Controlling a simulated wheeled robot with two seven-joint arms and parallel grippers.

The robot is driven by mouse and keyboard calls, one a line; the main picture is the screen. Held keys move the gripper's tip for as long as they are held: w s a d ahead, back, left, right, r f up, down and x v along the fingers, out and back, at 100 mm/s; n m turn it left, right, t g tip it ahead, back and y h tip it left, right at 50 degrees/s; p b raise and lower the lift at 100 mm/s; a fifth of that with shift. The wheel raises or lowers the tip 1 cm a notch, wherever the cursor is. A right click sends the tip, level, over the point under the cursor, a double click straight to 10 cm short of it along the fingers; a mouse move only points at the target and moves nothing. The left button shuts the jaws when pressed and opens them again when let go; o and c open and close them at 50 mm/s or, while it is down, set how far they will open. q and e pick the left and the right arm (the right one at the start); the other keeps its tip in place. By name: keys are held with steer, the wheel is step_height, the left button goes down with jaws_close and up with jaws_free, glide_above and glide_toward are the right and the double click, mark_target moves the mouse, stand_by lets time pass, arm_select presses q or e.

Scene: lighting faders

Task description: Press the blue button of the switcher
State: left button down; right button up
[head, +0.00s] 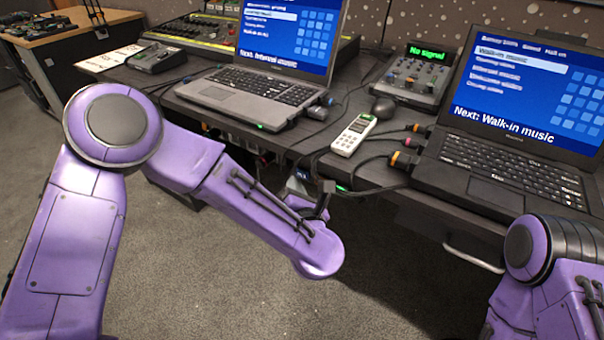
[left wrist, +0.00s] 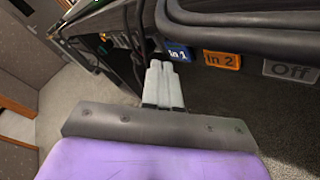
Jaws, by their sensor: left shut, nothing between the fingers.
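In the left wrist view the blue button (left wrist: 180,54), marked "In 1", sits in a row below thick dark cables. To its right are an orange button (left wrist: 221,60) marked "In 2" and a grey button (left wrist: 291,70) marked "Off". My left gripper (left wrist: 161,63) is shut and empty, its pale fingertips just left of and slightly below the blue button in the picture. Whether they touch it I cannot tell. In the head view my left gripper (head: 301,178) is by the desk's front edge, partly hidden by my arm. I cannot make out the buttons there. My right gripper is out of view.
The desk (head: 225,115) carries a left laptop (head: 250,92), a right laptop (head: 510,165), a white remote (head: 354,134), a dark mouse (head: 384,107) and a small panel reading "No signal" (head: 427,51). Cables hang along its front edge. Carpeted floor lies open below.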

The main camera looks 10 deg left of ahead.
arm_select(q)
steer(key=shift+w+d, duration=0.15)
steer(key=shift+w, duration=0.25)
steer(key=shift+w+d, duration=0.1)
steer(key=shift+w, duration=0.2)
stand_by(0.7)
steer(key=shift+s, duration=0.15)
steer(key=shift+s+a, duration=0.25)
steer(key=shift+s, duration=0.3)
steer(key=s, duration=0.1)
steer(key=s+a, duration=0.1)
steer(key=s, duration=0.2)
steer(key=shift+s+a+p, duration=0.35)
steer(key=shift+p, duration=0.05)
stand_by(0.8)
